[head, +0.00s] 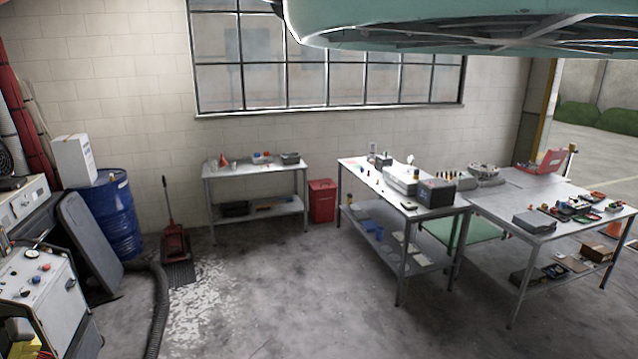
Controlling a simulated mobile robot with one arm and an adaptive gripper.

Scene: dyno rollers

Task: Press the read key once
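I cannot make out a key marked read anywhere in the head view; labels are too small to read at this distance. A white control console (40,300) with a red knob and several dark controls stands at the lower left. A grey, dark-faced box (437,193) sits near the front right corner of the middle workbench (372,178). I cannot tell whether either one carries the read key. My gripper is not in view.
Open concrete floor (270,310) lies in front of the benches. A dark hose (160,310) runs along it at left. A blue drum (115,215), red bin (322,200) and cluttered right bench (515,228) stand around. A teal structure (430,25) hangs overhead.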

